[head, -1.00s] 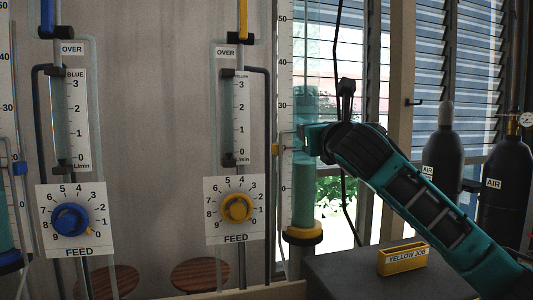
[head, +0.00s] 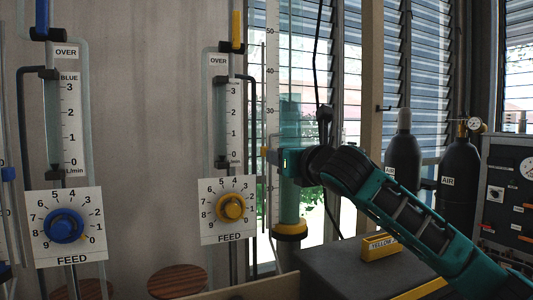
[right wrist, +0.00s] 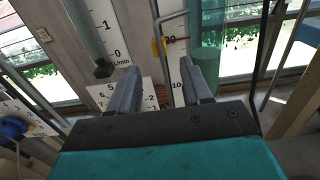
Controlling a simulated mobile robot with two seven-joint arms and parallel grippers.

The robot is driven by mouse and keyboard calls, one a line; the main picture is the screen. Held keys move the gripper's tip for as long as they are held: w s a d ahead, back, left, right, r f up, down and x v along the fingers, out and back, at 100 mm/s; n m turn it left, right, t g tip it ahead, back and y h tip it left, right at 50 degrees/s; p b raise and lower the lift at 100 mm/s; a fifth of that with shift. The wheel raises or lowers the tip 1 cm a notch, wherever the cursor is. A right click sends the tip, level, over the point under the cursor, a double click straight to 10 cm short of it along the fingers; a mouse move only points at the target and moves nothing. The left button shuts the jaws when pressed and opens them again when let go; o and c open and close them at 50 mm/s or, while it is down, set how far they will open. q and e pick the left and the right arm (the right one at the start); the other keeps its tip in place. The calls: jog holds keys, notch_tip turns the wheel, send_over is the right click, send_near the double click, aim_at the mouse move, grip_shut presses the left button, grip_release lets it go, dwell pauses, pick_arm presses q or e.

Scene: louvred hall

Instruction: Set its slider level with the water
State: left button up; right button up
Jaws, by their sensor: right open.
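A tall clear tube holds teal water (head: 289,195) in front of the windows, with a yellow-and-black collar at its base. The water's surface looks to be near the 30 mark. Beside the tube stands a white scale (head: 272,75). A small yellow slider (head: 265,152) sits on a rail at the scale, lower than that surface. It also shows in the right wrist view (right wrist: 158,46), close to the 20 mark. My right gripper (right wrist: 159,68) is open, its fingers pointing toward the slider, nothing between them. In the head view my gripper (head: 276,157) is beside the slider, partly hiding the tube. My left gripper is out of view.
Flow meters with a blue feed knob (head: 64,224) and a yellow feed knob (head: 230,207) are on the left. Dark AIR cylinders (head: 459,175) and a gauge panel (head: 510,200) stand right.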

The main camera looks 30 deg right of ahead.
jog(key=w+p, duration=0.1)
jog(key=w, duration=0.7)
jog(key=shift+w+d, duration=0.15)
jog(key=shift+d, duration=0.05)
jog(key=shift+c, duration=1.2)
grip_shut()
dwell(0.3)
